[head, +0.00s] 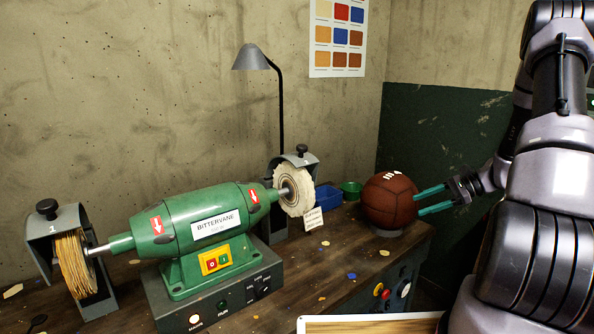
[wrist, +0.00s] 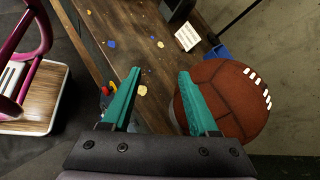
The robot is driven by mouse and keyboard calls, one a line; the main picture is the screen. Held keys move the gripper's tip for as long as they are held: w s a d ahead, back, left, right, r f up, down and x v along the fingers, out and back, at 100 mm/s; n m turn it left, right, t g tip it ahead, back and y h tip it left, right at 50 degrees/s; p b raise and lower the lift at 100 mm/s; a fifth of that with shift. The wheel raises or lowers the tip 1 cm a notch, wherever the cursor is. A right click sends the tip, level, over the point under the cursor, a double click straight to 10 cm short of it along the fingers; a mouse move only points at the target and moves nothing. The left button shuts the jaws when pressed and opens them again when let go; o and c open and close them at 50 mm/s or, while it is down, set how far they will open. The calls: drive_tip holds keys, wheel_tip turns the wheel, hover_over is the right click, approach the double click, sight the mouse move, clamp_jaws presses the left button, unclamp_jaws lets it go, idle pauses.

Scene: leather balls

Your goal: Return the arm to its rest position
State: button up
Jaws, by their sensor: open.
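My gripper (head: 433,199) is at the right end of the bench, with its two teal fingers apart and nothing between them. In the wrist view the open fingers (wrist: 160,95) point across the bench top. A brown leather ball (head: 389,203) with white lacing rests on a small grey ring stand (head: 385,231) at the bench's right end. In the head view the fingertips are close beside the ball's right side. In the wrist view the ball (wrist: 228,95) lies just right of the right finger; I cannot tell if they touch. My arm fills the right of the head view.
A green buffing machine (head: 200,225) with two wheels stands on the wooden bench (head: 345,268). A lamp (head: 257,58), a blue bin (head: 327,197) and a green bin (head: 351,188) are behind. A pink-framed thing (wrist: 22,50) stands on a wood-topped surface (wrist: 48,100) at the wrist view's left.

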drive_tip(key=s+a+r+n+g+h, duration=0.1)
drive_tip(key=s+a+r+n+h, duration=0.25)
drive_tip(key=r, duration=0.75)
drive_tip(key=s+a+r+n+t+h, duration=0.2)
drive_tip(key=s+a+r+n+h, duration=0.1)
drive_tip(key=s+r, duration=0.7)
drive_tip(key=s+a+r+n+t+h, duration=0.3)
drive_tip(key=s+a+r+n, duration=0.2)
drive_tip(key=s+r, duration=0.5)
drive_tip(key=shift+a, duration=1.2)
drive_tip(key=shift+n, duration=0.25)
